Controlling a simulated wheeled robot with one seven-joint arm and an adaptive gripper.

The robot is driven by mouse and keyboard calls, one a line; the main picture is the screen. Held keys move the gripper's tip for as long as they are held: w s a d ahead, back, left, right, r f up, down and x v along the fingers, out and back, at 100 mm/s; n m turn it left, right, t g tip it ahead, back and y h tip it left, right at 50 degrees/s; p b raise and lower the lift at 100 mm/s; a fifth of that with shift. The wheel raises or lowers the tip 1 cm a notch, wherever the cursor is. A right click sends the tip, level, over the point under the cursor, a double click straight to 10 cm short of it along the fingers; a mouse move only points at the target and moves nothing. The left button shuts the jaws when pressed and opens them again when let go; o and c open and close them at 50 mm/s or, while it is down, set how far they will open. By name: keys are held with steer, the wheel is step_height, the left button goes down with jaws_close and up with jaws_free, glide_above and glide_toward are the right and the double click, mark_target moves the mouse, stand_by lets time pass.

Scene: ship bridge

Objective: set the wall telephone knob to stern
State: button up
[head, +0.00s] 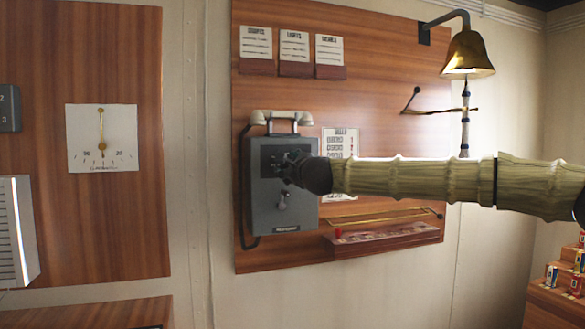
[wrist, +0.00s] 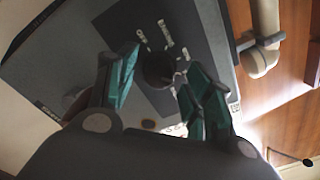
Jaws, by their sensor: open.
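The wall telephone (head: 262,211) is a grey box on the wooden panel, with a pale handset (head: 281,117) on top and a crank low on its front. In the wrist view the telephone (wrist: 75,60) fills the upper left, and its dark round knob (wrist: 158,70) sits on a black plate with white labels too blurred to read. My gripper (wrist: 155,90) is open, with its teal-padded fingers on either side of the knob; I cannot tell if they touch it. In the head view my gripper (head: 288,170) is at the telephone's upper front and hides the knob.
A brass bell (head: 468,54) hangs at upper right with a rope below. A wooden ledge with a brass rail (head: 385,240) is right of the telephone's lower part. A white dial gauge (head: 102,138) is on the left panel. Paper cards (head: 295,46) hang above.

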steer(key=v, duration=1.2)
